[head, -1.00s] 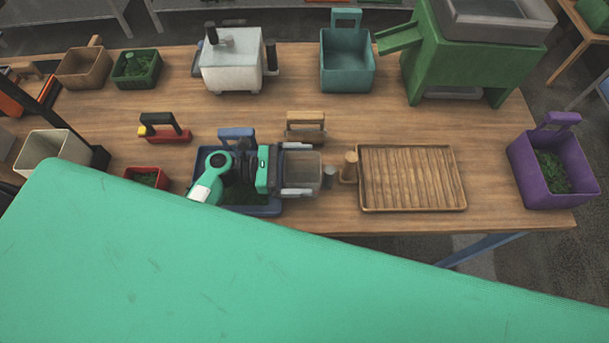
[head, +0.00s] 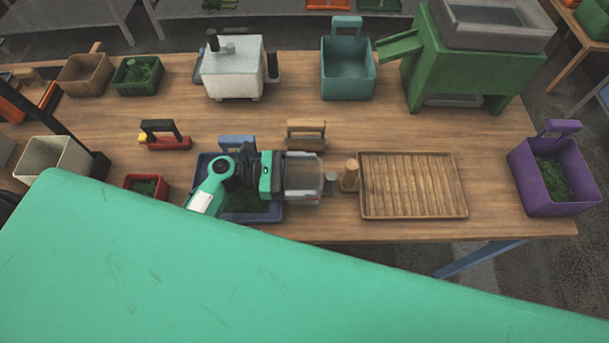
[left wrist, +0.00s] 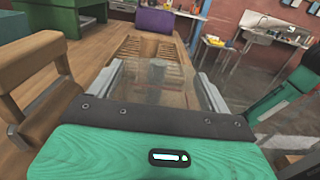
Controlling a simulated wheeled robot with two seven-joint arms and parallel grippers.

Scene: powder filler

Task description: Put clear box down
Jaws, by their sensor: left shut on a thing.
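The clear box (head: 304,172) is a see-through, brownish container just left of the wooden ribbed tray. My left gripper (head: 303,178) is shut on it, one finger on each side. In the left wrist view the clear box (left wrist: 155,82) sits between the two grey fingers (left wrist: 160,90). I cannot tell whether its underside touches the table. The blue bin (head: 268,212) with green matter lies left of it, partly under my left gripper's body. My right gripper is not in view.
A ribbed wooden tray (head: 412,212) lies right of the clear box, with a small wooden piece (head: 350,175) between them. A brown-handled tool (head: 306,136) stands just behind. The purple bin (head: 552,180) is at the right edge. Bare table lies behind the tray.

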